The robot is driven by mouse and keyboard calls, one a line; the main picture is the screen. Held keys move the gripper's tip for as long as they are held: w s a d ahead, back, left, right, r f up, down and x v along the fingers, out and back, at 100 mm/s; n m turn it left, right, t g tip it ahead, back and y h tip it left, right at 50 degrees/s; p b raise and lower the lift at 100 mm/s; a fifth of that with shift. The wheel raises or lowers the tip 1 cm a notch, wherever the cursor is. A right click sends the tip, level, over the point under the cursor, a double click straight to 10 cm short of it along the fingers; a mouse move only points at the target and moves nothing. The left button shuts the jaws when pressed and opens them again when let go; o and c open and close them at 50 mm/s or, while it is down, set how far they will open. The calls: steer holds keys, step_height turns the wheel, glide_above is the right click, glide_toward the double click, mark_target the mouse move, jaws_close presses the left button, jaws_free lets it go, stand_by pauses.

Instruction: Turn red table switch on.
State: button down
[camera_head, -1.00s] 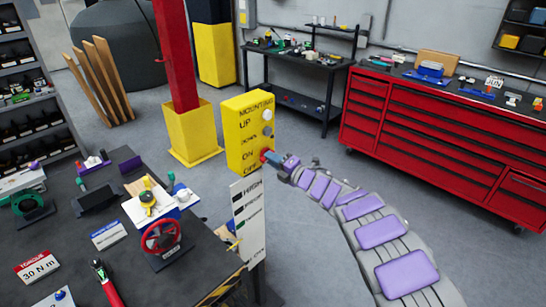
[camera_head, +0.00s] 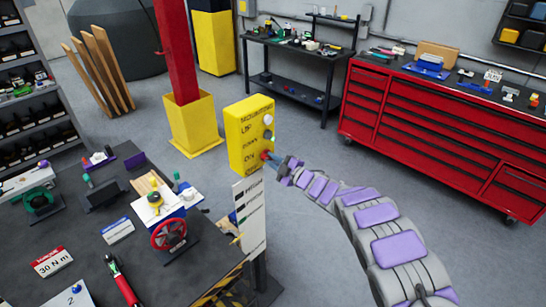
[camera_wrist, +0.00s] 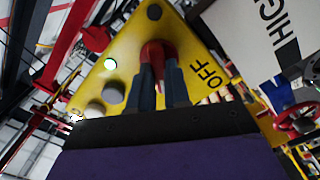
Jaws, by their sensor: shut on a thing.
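The yellow control box (camera_head: 243,134) stands on a post beside the dark workbench, with printed labels and several knobs on its side. The red switch (camera_wrist: 153,52) is the lowest knob, near the ON and OFF labels. In the wrist view the two fingers of my gripper (camera_wrist: 163,84) are on either side of the red switch and shut on it, with the OFF label to the right.
A white HIGH sign (camera_head: 250,215) hangs just below the box. The workbench (camera_head: 100,240) at left holds a red valve wheel (camera_head: 168,234) and tools. A red tool cabinet (camera_head: 430,125) stands behind at right. The floor between is clear.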

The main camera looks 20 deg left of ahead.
steer(key=shift+f+m+p, duration=0.35)
steer(key=shift+m, duration=0.25)
steer(key=c, duration=1.1)
jaws_free()
steer(key=shift+w, duration=0.1)
steer(key=shift+r, duration=0.2)
steer(key=b+v, duration=0.1)
steer(key=v, duration=1.6)
steer(key=shift+d+f, duration=0.1)
